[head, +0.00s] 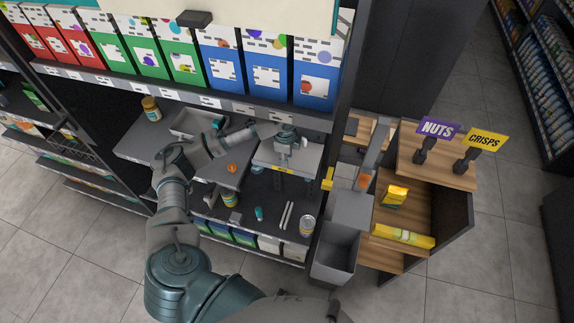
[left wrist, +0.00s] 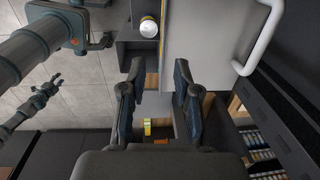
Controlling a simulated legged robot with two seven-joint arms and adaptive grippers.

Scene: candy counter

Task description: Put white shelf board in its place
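The white shelf board (head: 298,163) is a pale flat panel with a yellow label on its front edge, under the bottom row of boxes in the head view. A pale panel (left wrist: 205,45) fills the upper right of the left wrist view and looks like the same board. My left gripper (head: 289,140) is over the board. In the left wrist view its two fingers (left wrist: 158,75) are apart, with the panel's left edge showing between them. I cannot tell whether they touch it. A small, distant gripper (left wrist: 52,86) at the left of that view looks like my right one; its finger state is unclear.
A grey shelf (head: 148,140) at left holds a jar (head: 151,108) and a grey tray (head: 190,121). A can (head: 307,226) and small items stand on the lower shelf. A grey bin (head: 335,255) and wooden display (head: 425,172) stand right. A white curved handle (left wrist: 262,42) borders the panel.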

